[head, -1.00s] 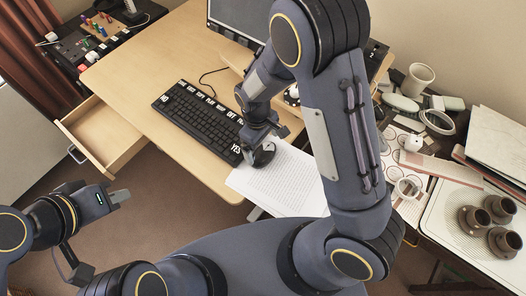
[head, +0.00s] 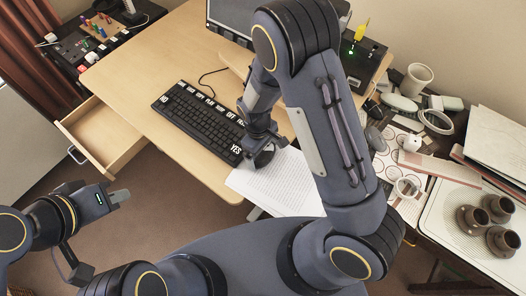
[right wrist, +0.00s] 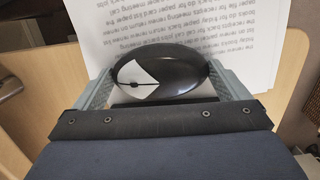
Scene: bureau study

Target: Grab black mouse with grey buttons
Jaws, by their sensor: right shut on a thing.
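The black mouse (head: 264,158) with light grey buttons is at the right end of the keyboard, by the edge of the printed paper. My right gripper (head: 258,146) is over it. In the right wrist view the mouse (right wrist: 160,72) lies crosswise between the two fingers (right wrist: 160,88), with its grey buttons toward the left. The right gripper is shut on it. I cannot tell whether the mouse is clear of the surface. My left gripper (head: 118,197) is off the desk at the left, over the floor; its finger gap is not clear.
A black keyboard (head: 198,122) lies left of the mouse. Printed paper (head: 275,187) hangs past the desk's front edge. A monitor (head: 235,18) stands behind. A drawer (head: 105,135) is open at the left. The side table at the right is crowded with cups (head: 472,220) and other items.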

